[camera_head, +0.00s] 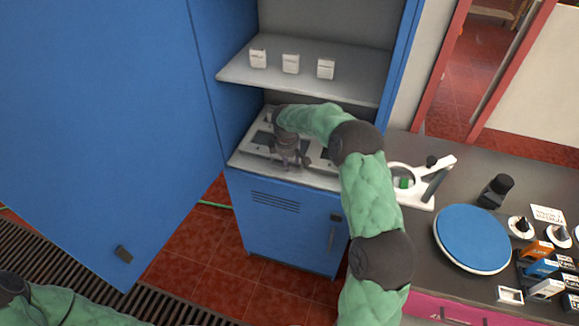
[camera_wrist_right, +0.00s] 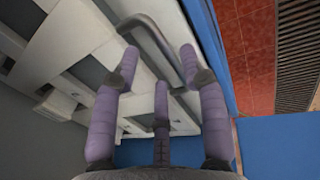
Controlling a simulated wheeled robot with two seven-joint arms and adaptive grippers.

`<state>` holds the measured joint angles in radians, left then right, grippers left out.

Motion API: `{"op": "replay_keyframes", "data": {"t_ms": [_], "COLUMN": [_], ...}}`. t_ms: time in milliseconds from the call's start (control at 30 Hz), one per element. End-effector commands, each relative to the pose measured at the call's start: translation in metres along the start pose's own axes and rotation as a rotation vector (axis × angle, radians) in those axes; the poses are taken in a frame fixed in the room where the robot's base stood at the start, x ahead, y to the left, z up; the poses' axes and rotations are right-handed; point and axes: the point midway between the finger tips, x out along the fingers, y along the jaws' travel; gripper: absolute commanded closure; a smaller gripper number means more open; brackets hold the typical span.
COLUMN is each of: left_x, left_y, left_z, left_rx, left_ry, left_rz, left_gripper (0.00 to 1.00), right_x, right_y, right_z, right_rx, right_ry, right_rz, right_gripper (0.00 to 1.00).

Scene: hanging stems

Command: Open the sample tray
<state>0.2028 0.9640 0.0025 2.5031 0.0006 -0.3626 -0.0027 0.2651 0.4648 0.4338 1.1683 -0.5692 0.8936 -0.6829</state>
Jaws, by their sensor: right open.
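The sample tray (camera_head: 247,159) is a pale, flat tray with dark square openings, on the lower level inside the open blue cabinet. My right gripper (camera_head: 290,165) is over the tray's front part, pointing down, and hides some of it. In the right wrist view the right gripper (camera_wrist_right: 158,72) has its purple fingers spread, with nothing held. A dark bent handle (camera_wrist_right: 158,45) on the tray (camera_wrist_right: 65,45) runs between the fingertips; I cannot tell whether any finger touches it. Part of my left arm shows at the bottom left of the head view, but its gripper is out of sight.
The blue cabinet door (camera_head: 100,120) stands open at the left. Three small white boxes (camera_head: 291,64) stand on the shelf (camera_head: 240,76) above my right forearm. The counter (camera_head: 440,220) at the right holds a white stand (camera_head: 415,190), a blue disc (camera_head: 472,239) and several small items.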

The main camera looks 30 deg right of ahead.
Motion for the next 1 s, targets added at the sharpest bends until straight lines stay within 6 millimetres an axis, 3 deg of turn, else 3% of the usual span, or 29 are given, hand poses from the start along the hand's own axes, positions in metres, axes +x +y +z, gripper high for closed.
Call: {"op": "replay_keyframes", "data": {"t_ms": [200, 600, 767, 1000], "left_x": [0.005, 0.005, 0.005, 0.005], "left_y": [-0.002, -0.002, -0.002, -0.002], "left_z": [0.000, 0.000, 0.000, 0.000], "left_rx": [0.000, 0.000, 0.000, 0.000], "left_ry": [0.000, 0.000, 0.000, 0.000], "left_rz": [0.000, 0.000, 0.000, 0.000], "left_gripper": [0.60, 0.60, 0.60, 0.60], "right_x": [0.025, 0.030, 0.030, 0.030], "right_y": [0.000, 0.000, 0.000, -0.001], "right_z": [0.000, 0.000, 0.000, 0.000], "right_rx": [0.001, 0.001, 0.001, 0.001], "right_ry": [0.000, 0.001, 0.001, 0.001], "right_rz": [0.000, 0.000, 0.000, 0.000], "right_gripper": [0.57, 0.57, 1.00, 1.00]}}
